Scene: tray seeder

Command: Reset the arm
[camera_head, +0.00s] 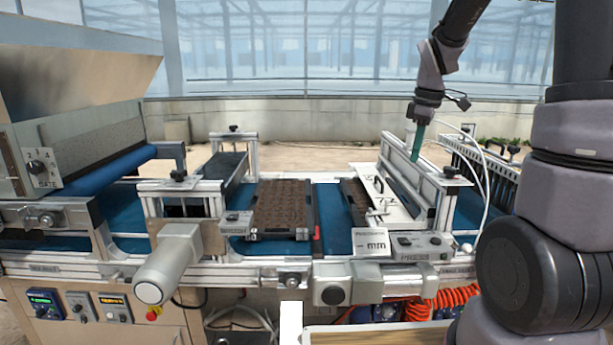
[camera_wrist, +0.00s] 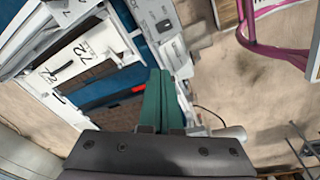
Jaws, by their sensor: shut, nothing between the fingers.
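My gripper (camera_head: 418,142) hangs from my arm at the upper right of the head view, with green fingers pointing down above the right part of the seeder line. In the wrist view my gripper (camera_wrist: 163,76) shows its green fingers closed together with nothing between them. Its tips appear over the machine's edge in that view. I cannot tell the exact height above the machine.
A brown soil-filled tray (camera_head: 283,206) lies on the blue belt (camera_head: 335,215) in the head view. A white slanted plate (camera_head: 385,194) and metal frames stand to its right. A hopper (camera_head: 75,75) is at the left. White hoses (camera_head: 478,165) curve near my arm.

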